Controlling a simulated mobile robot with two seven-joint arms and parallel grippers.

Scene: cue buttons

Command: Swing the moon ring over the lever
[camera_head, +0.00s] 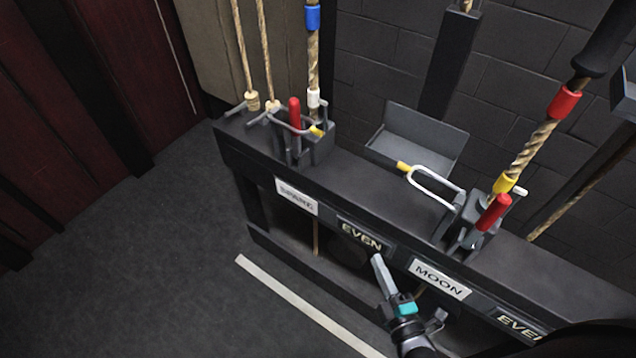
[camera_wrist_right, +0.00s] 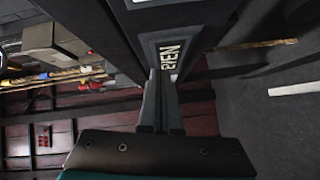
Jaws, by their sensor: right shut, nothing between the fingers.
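The moon ring (camera_head: 436,188) is a pale metal loop with a yellow grip. It lies out to the left of the red moon lever (camera_head: 492,212), off the lever, above the top of the dark rail. The lever leans up from its grey block above the white MOON label (camera_head: 439,278). My right gripper (camera_head: 378,262) is shut and empty, low in front of the rail, left of the MOON label and below the ring. Its fingers (camera_wrist_right: 160,100) also show in the right wrist view, near an EVEN label (camera_wrist_right: 168,57). My left gripper is not in view.
Another red lever (camera_head: 295,115) stands at the rail's left end, with a ring beside or around it. A grey tray (camera_head: 425,133) stands behind the moon ring. A thick rope (camera_head: 530,148) rises behind the moon lever. Open floor (camera_head: 180,240) lies left of the rail.

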